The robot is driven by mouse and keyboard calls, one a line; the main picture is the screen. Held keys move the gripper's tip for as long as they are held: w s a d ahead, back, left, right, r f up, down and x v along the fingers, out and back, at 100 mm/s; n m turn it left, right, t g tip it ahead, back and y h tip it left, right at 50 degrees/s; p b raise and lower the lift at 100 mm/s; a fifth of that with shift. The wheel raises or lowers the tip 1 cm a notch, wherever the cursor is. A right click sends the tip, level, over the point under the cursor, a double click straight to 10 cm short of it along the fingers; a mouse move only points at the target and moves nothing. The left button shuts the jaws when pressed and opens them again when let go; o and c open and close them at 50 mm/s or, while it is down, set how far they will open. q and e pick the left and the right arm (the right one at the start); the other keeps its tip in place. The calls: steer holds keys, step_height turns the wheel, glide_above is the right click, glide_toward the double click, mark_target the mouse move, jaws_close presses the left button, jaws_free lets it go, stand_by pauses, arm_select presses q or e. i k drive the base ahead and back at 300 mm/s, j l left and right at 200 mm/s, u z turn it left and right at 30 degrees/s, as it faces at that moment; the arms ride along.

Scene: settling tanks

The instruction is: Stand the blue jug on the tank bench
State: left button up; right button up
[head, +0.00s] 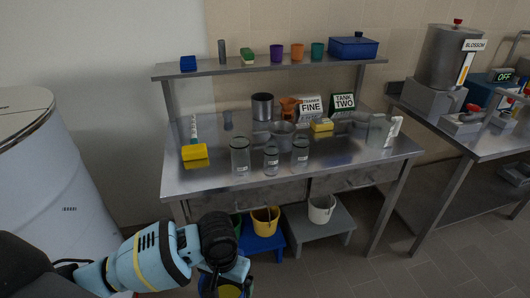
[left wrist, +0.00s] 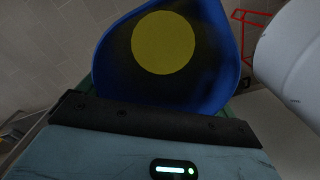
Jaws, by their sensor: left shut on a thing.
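My left gripper (head: 226,272) is at the bottom of the head view, in front of and below the steel bench (head: 190,182). It is shut on the blue jug (left wrist: 102,68). In the left wrist view I look into the jug's open mouth, where a round yellow area shows. In the head view the gripper mostly hides the jug. A second steel bench (head: 478,146) at the right holds a steel tank (head: 447,58) marked BLOSSOM. Which one is the tank bench, I cannot tell. My right gripper is out of view.
Glass jars (head: 240,155) stand near the middle bench's front edge. A yellow-headed tool (head: 195,153) is at its left, a clear jug (head: 379,132) at its right. Buckets (head: 265,221) stand on low stools below. A white drum (head: 62,180) is at left. Bare benchtop shows front right.

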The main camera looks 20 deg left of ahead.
mark_target(209, 171)
steer(key=i+l+u, duration=0.2)
steer(key=u, duration=0.2)
steer(key=i+l+u, duration=0.8)
steer(key=l, duration=0.15)
steer(key=k, duration=0.1)
